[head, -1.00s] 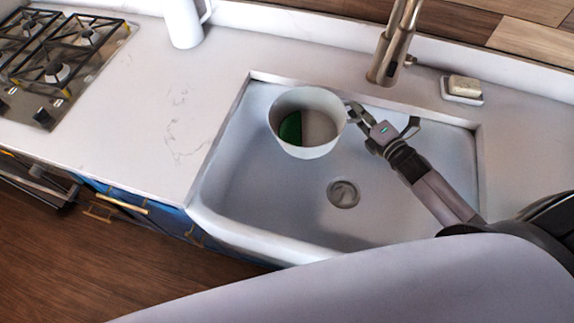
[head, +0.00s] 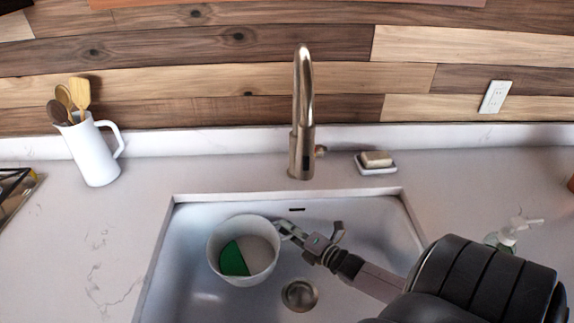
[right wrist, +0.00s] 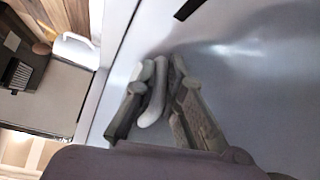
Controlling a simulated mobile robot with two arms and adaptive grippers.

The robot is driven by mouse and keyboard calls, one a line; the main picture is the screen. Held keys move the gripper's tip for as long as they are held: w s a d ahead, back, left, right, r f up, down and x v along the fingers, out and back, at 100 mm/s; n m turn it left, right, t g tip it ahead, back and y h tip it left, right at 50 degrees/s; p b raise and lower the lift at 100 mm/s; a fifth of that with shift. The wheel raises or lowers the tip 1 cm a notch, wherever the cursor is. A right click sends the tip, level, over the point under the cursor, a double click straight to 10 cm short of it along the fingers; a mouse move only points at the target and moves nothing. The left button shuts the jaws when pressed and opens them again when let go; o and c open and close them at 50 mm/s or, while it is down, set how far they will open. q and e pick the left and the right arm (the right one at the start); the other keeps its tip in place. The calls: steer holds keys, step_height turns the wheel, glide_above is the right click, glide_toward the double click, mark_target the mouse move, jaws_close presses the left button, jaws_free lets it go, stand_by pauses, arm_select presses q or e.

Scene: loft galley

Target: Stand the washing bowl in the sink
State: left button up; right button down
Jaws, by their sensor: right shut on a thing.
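The washing bowl (head: 216,261) is pale and round, with a green patch inside. In the head view it is upright within the outline of the sink (head: 382,238), left of the drain. I cannot tell whether its base touches the sink floor. My right gripper (head: 287,229) is shut on the bowl's right side, at the rim. In the right wrist view a pale curved piece of the bowl (right wrist: 153,104) shows between the fingers (right wrist: 160,85); the rest of the bowl is hidden there. My left gripper is not in view.
The faucet (head: 302,130) rises behind the sink. A soap dish (head: 378,168) sits to its right. A white jug with utensils (head: 93,152) stands on the left counter, near the stove (head: 14,190). A pump bottle (head: 508,234) is at the right.

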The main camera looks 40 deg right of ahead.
steer(key=shift+f+b, duration=1.1)
steer(key=shift+f, duration=4.2)
steer(key=c, duration=1.7)
jaws_free()
steer(key=shift+s+r, duration=0.15)
steer(key=shift+s, duration=0.25)
steer(key=s, duration=0.1)
steer(key=s+p, duration=0.1)
steer(key=s, duration=0.1)
steer(key=s+p, duration=0.1)
steer(key=s, duration=0.1)
steer(key=shift+s+d+r, duration=0.15)
steer(key=shift+d+r, duration=0.05)
steer(key=shift+r, duration=0.1)
steer(key=shift+s+p, duration=0.35)
steer(key=shift+s, duration=0.35)
